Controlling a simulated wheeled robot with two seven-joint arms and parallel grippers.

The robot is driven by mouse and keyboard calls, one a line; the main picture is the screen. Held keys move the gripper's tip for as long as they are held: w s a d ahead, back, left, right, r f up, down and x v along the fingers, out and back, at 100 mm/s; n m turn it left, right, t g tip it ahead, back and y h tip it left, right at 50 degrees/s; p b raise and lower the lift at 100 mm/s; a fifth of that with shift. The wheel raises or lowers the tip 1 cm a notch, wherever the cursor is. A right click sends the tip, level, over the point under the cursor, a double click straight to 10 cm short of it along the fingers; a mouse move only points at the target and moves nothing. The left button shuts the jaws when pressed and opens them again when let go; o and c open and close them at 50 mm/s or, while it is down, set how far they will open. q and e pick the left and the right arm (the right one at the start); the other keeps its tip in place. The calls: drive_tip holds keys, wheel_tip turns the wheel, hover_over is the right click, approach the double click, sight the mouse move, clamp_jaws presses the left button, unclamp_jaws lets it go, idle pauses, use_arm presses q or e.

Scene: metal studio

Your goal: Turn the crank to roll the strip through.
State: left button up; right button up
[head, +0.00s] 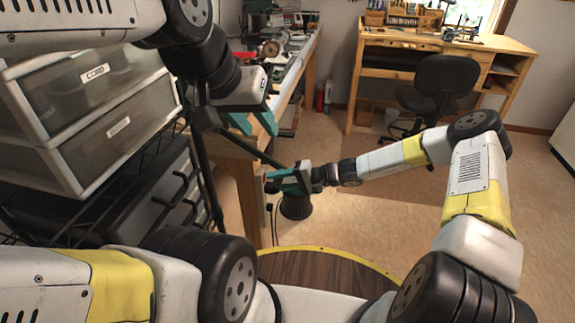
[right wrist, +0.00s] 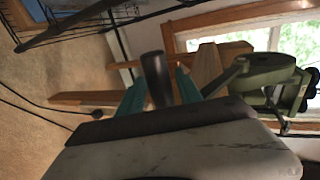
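The rolling mill shows as a green machine (right wrist: 268,78) at the right of the right wrist view. A greenish crank arm (right wrist: 222,80) runs from it down behind my gripper's body. The dark cylindrical crank handle (right wrist: 156,78) stands between the teal fingers of my right gripper (right wrist: 160,84), which look closed around it. In the head view my right gripper (head: 277,177) is at the near end of the wooden bench. My left gripper (head: 251,124) is higher, with its fingers apart and nothing seen between them. I cannot make out the strip; my left gripper hides part of the mill area.
White drawers (head: 105,90) and a black rack (head: 180,190) stand close on the left. A bench (head: 312,50) with tools runs away behind my grippers. A chair (head: 440,90) and desk (head: 400,38) are far back; the right floor is open.

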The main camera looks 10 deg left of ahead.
clamp_jaws()
drive_tip(key=d+r, duration=0.3)
drive_tip(key=r, duration=1.5)
drive_tip(key=shift+s+d+r, duration=0.15)
drive_tip(key=shift+s, duration=0.05)
drive_tip(key=shift+o, duration=1.8)
unclamp_jaws()
drive_tip(key=shift+d, duration=0.1)
drive_tip(key=shift+w, duration=0.1)
drive_tip(key=v, duration=0.7)
